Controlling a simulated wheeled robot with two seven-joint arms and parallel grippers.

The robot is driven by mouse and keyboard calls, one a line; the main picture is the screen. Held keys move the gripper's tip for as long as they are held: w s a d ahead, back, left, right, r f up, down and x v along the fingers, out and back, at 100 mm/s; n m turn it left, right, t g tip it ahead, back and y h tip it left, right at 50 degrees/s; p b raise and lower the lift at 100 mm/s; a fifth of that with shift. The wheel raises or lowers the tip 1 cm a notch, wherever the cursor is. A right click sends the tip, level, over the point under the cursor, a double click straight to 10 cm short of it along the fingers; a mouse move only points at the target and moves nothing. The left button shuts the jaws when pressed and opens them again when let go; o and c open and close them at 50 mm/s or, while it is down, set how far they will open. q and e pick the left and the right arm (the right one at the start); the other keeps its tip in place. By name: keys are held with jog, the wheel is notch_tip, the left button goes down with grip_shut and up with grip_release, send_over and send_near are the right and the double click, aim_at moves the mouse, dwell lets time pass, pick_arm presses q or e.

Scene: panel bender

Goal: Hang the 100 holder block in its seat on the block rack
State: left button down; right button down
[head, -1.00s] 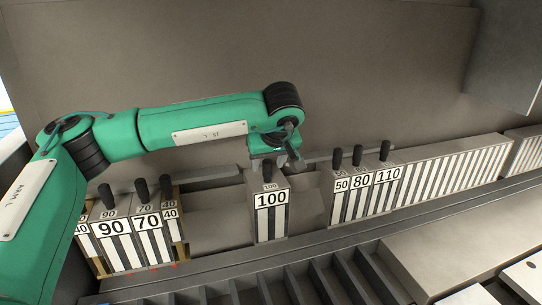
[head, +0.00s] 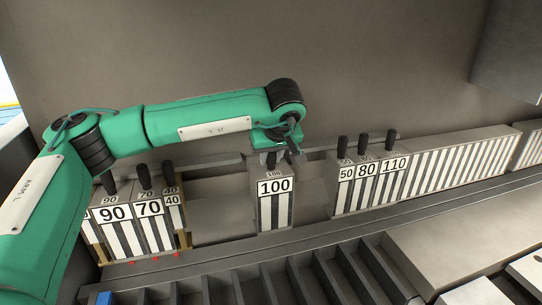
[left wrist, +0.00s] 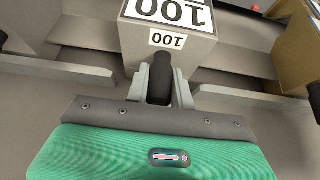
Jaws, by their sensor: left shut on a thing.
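The 100 holder block (head: 275,208) is a pale block with dark vertical stripes and a black handle on top. It is upright in the gap between the 90 and 70 blocks at left and the 50, 80 and 110 blocks at right. My left gripper (head: 271,158) is above it, shut on its handle. In the left wrist view the gripper (left wrist: 160,82) has a finger on each side of the black handle, and the block's 100 labels (left wrist: 168,40) show. I cannot tell whether the block's underside touches anything. The right gripper is not in view.
The 90 block (head: 117,230) and 70 block (head: 151,225) stand left; the 50 (head: 346,190), 80 (head: 366,183) and 110 (head: 392,180) blocks stand right. Empty room flanks the 100 block. A dark slotted tray (head: 285,285) lies in front. A wall rises behind.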

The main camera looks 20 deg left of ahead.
pick_arm(q)
jog(key=shift+r, duration=0.2)
jog(key=shift+r+p, duration=0.85)
jog(key=shift+r, duration=1.05)
jog(key=shift+s+d+f+b, duration=0.1)
jog(key=shift+s+d+b, duration=0.35)
jog(key=shift+s, duration=0.2)
jog(key=s+d+b, duration=0.1)
jog(key=s+d, duration=0.3)
jog(key=s, duration=0.1)
jog(key=shift+s+b, duration=0.35)
jog(key=shift+b, duration=0.05)
